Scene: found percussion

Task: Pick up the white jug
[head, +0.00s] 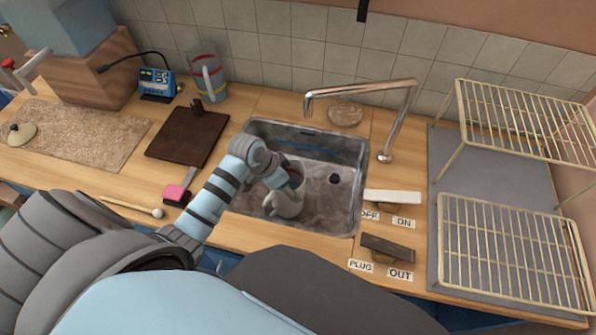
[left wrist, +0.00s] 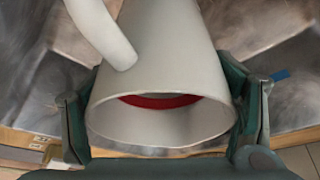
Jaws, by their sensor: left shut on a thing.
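The white jug (head: 284,204) is in the metal sink, partly covered by my left arm and gripper in the head view. In the left wrist view the jug (left wrist: 165,60) fills the middle, with its wide mouth toward the camera, a red band inside and its handle at the upper left. My left gripper (left wrist: 165,112) has a finger on each side of the jug near the rim and is shut on it. In the head view the left gripper (head: 291,180) reaches down into the sink. I cannot tell whether the jug touches the sink floor. My right gripper is not in view.
The sink (head: 349,205) has a curved tap (head: 361,87) behind it. Wire racks (head: 513,250) occupy the right. Two labelled levers, one white (head: 392,197), one dark (head: 388,247), sit beside the sink.

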